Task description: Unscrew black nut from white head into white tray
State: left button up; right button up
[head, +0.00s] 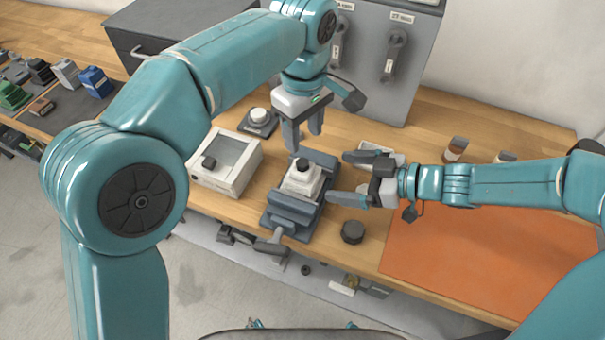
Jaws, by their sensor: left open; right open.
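The white head (301,181) sits upright in a grey vise (291,212) on the wooden bench. The black nut (302,165) is on top of the head. My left gripper (305,139) is open and empty, pointing down just behind and above the nut. My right gripper (350,180) is open and empty to the right of the vise, its fingers pointing left towards the head. A pale, flat, tray-like thing (376,148) lies behind my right gripper, which partly hides it. I cannot tell for sure that it is the white tray.
A white box (245,180) with a grey panel and black knob stands left of the vise. A black round part (352,232) lies right of it, near an orange mat (480,255). Small bottles (456,149) stand at the back right. A grey cabinet (385,60) stands behind.

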aim_at(312, 174)
pick_arm(q)
jog(key=shift+a, duration=0.1)
pick_arm(e)
jog(key=x, duration=0.8)
jog(key=shift+w+a+f, duration=0.15)
jog(key=shift+w+a, duration=0.05)
jog(key=shift+a, duration=0.15)
pick_arm(q)
jog(key=shift+s, duration=0.1)
pick_arm(e)
jog(key=shift+w+a+f, duration=0.15)
jog(key=shift+a+f, duration=0.05)
jog(key=shift+a, duration=0.3)
pick_arm(q)
jog(key=shift+w, duration=0.2)
pick_arm(e)
jog(key=shift+w+a+f, duration=0.15)
jog(key=shift+w+a, duration=0.1)
pick_arm(q)
jog(key=shift+s, duration=0.1)
pick_arm(e)
jog(key=shift+s+d, duration=0.1)
